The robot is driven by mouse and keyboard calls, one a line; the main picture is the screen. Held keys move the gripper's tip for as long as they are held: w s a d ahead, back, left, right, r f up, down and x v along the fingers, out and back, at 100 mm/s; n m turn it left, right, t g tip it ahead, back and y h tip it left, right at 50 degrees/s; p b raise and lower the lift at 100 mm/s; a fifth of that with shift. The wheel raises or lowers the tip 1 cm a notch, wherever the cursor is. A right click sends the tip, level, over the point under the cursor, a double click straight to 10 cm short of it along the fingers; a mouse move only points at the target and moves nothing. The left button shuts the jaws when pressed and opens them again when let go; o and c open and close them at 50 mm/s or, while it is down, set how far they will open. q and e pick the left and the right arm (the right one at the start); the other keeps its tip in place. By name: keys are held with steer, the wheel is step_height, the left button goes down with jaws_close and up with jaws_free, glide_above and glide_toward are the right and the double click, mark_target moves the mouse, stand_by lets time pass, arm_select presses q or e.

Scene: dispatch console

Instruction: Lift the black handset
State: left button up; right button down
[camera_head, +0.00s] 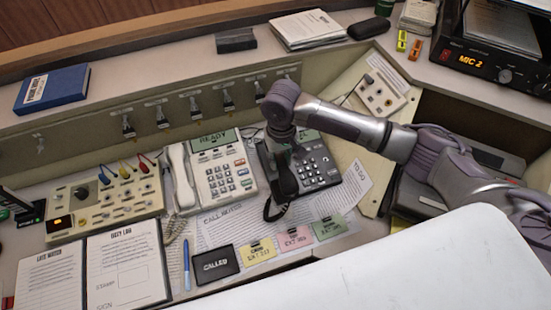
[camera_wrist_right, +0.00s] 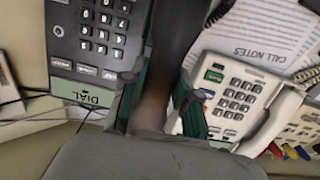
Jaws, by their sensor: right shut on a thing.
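The black handset (camera_head: 285,180) is at the left side of the black desk phone (camera_head: 318,168) in the head view. My right gripper (camera_head: 279,148) is over its upper part. In the right wrist view, the gripper's green-padded fingers (camera_wrist_right: 158,102) are on both sides of the dark handset (camera_wrist_right: 174,42), shut on it. The phone's keypad (camera_wrist_right: 102,35) lies beside it. I cannot tell whether the handset is clear of the cradle.
A white phone (camera_head: 222,178) with its own handset (camera_head: 181,177) stands close on the left. Papers, a black CALLED card (camera_head: 215,264) and coloured tags (camera_head: 295,237) lie in front. A switch panel (camera_head: 105,204) is farther left. A wall with levers (camera_head: 160,117) rises behind.

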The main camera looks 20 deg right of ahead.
steer(key=s+r, duration=0.1)
steer(key=s, duration=0.1)
steer(key=s+d+r, duration=0.1)
steer(key=s+r, duration=0.1)
steer(key=s, duration=0.1)
steer(key=s+r, duration=0.2)
steer(key=s, duration=0.1)
steer(key=shift+s+d+r, duration=0.1)
steer(key=shift+d+r, duration=0.05)
steer(key=shift+d, duration=0.1)
steer(key=shift+s+r+p, duration=0.25)
steer(key=shift+r+p, duration=0.1)
steer(key=shift+r, duration=0.2)
step_height(320, 180, up, 4)
steer(key=p, duration=0.6)
